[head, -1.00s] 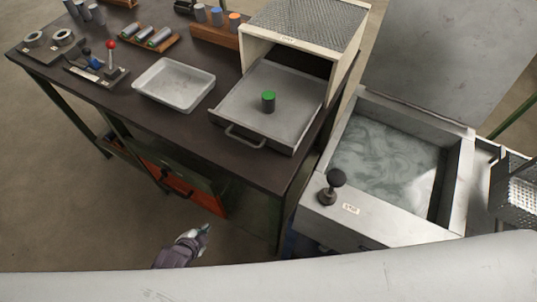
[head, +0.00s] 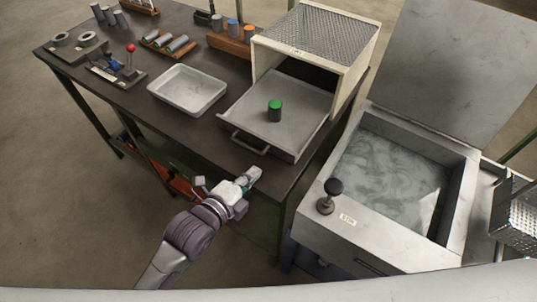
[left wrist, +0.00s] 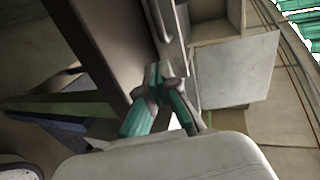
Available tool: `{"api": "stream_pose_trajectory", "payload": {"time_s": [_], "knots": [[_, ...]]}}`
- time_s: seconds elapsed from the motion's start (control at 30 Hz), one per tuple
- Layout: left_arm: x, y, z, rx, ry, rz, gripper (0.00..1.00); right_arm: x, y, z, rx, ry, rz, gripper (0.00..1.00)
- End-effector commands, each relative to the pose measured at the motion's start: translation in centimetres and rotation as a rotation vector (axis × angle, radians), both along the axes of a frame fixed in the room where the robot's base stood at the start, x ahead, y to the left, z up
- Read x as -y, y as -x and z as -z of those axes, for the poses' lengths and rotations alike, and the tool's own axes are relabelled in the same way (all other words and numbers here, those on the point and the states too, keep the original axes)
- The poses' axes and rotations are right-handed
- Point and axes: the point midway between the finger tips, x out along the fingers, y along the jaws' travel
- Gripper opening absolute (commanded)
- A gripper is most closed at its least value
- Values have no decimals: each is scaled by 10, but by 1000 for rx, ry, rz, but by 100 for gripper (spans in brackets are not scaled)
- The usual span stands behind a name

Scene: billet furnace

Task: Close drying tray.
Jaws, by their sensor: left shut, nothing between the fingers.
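The drying tray (head: 300,122) is a grey metal drawer pulled out of a cream cabinet (head: 345,62) with a mesh top, on the dark workbench. A green-topped dark cylinder (head: 275,112) stands upright on the tray. The tray's front handle (head: 249,143) faces me. My left gripper (head: 254,175) is shut and empty at the bench's front edge, just short of the handle and apart from it in the head view. The left wrist view shows the green-tinted fingers (left wrist: 155,78) together, near a grey metal edge. My right gripper is not in view.
A white shallow pan (head: 188,92) sits left of the tray. A liquid-filled tank (head: 390,170) with a black knob (head: 333,187) stands to the right. Racks with several cylinders line the back of the bench (head: 215,135).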

Motion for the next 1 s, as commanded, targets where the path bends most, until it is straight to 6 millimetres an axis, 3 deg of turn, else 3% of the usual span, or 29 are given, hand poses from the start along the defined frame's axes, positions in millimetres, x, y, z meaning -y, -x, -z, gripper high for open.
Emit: {"api": "stream_pose_trajectory", "payload": {"time_s": [0.2,0.4,1.0], "knots": [[26,-36,9,-1,4,-1,0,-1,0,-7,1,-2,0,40],[40,-55,10,-2,2,-2,0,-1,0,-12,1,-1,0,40],[46,-63,12,0,0,0,0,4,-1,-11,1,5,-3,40]]}}
